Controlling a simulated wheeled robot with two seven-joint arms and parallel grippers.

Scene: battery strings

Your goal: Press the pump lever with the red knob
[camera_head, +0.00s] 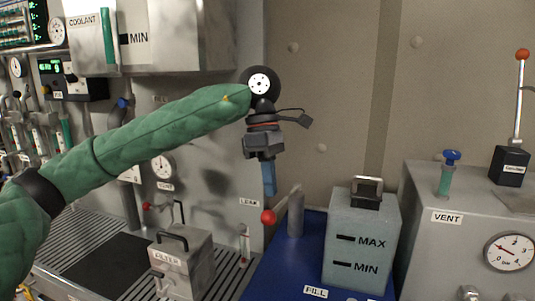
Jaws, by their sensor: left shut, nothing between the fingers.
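A red knob (268,217) sits on the end of a lever arm that reaches to a grey upright post (295,213) on the blue surface. My left arm comes in from the left in a green sleeve. My left gripper (269,192) points down with its blue fingers shut and empty. The fingertips show just above the red knob, with a small gap in the picture; the depth between them is hard to judge. My right gripper is not in view. A second, orange-red knob (522,55) tops an upright lever on a black box at the upper right.
A grey tank marked MAX and MIN (358,245) stands right of the post. A grey cabinet marked VENT (420,222) with a gauge is at the right. A FILTER box (182,262) stands at the lower left. Panels and gauges line the left wall.

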